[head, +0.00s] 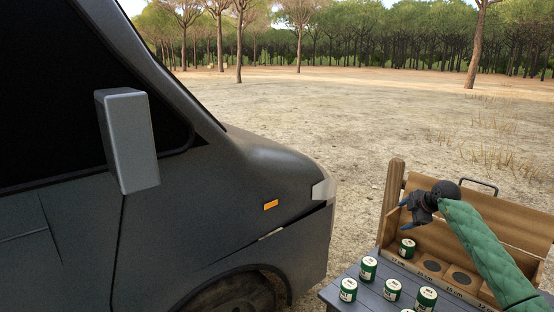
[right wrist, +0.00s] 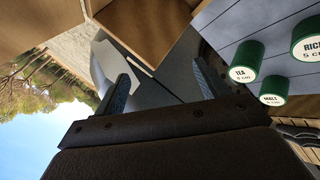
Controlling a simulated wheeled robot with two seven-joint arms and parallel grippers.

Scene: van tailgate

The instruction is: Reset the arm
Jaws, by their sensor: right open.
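My right arm, in a green quilted sleeve, comes in from the lower right in the head view. Its dark gripper (head: 405,216) is raised above the left end of a wooden box, pointing left. In the right wrist view the gripper's two fingers (right wrist: 162,78) stand wide apart with nothing between them. My left gripper is not in view.
The open wooden box (head: 425,238) has round holes and a can (head: 407,248) at its left end. Several green cans, one nearby (head: 368,268), stand on the grey slatted table (head: 362,292). A dark van (head: 230,200) fills the left.

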